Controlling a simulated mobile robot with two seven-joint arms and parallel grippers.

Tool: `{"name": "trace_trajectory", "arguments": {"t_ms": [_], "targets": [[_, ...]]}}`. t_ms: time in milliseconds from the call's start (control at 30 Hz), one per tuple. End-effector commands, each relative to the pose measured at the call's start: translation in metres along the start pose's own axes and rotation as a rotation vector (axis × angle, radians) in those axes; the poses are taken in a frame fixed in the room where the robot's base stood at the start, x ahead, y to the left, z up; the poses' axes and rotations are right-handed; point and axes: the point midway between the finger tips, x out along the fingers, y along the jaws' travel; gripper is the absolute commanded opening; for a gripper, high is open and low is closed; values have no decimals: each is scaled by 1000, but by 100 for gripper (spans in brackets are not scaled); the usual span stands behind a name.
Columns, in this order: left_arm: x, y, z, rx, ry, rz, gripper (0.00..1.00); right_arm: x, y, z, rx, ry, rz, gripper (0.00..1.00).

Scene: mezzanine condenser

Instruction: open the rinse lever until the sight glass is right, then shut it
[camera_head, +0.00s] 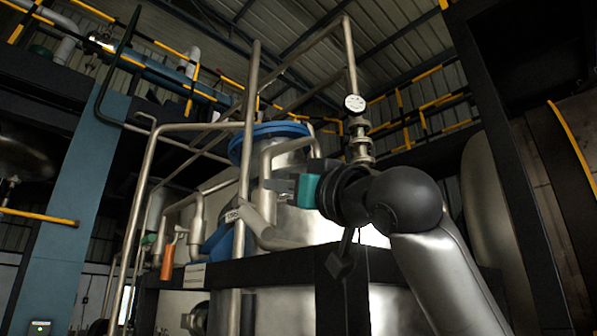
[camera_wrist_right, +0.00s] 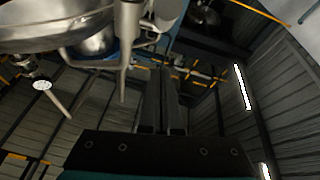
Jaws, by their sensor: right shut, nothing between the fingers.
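My right gripper (camera_head: 268,185) reaches in from the right in the head view, its shut fingers pointing left in front of the steel pipes. Its fingers also show shut and empty in the right wrist view (camera_wrist_right: 161,85). An orange handle (camera_head: 167,262) hangs on piping at the lower left, well apart from the gripper; I cannot tell for sure whether it is the rinse lever. A flanged fitting (camera_head: 361,145) on the upright pipe may be the sight glass; no level can be read. My left gripper is not in view.
A steel vessel (camera_head: 322,224) with a blue flange (camera_head: 268,133) stands behind my arm. A round white gauge (camera_head: 355,103) sits on the pipe above. A dark frame beam (camera_head: 270,268) crosses below the gripper. A blue column (camera_head: 78,200) stands at left.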

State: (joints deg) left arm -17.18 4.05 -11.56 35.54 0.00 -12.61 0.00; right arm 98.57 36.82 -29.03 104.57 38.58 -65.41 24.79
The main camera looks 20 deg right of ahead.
Motion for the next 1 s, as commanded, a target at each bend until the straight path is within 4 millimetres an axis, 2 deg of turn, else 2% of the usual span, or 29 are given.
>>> {"name": "trace_trajectory", "arguments": {"t_ms": [33,100,233,400,1000], "targets": [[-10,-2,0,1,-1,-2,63,13,1,-3,1,-3,0,0],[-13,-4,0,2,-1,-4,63,22,1,3,0,-4,1,0],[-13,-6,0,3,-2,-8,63,23,1,24,-1,-3,1,0],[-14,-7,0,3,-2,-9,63,26,1,36,0,-1,2,0],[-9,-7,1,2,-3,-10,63,25,0,42,2,14,3,0]]}}
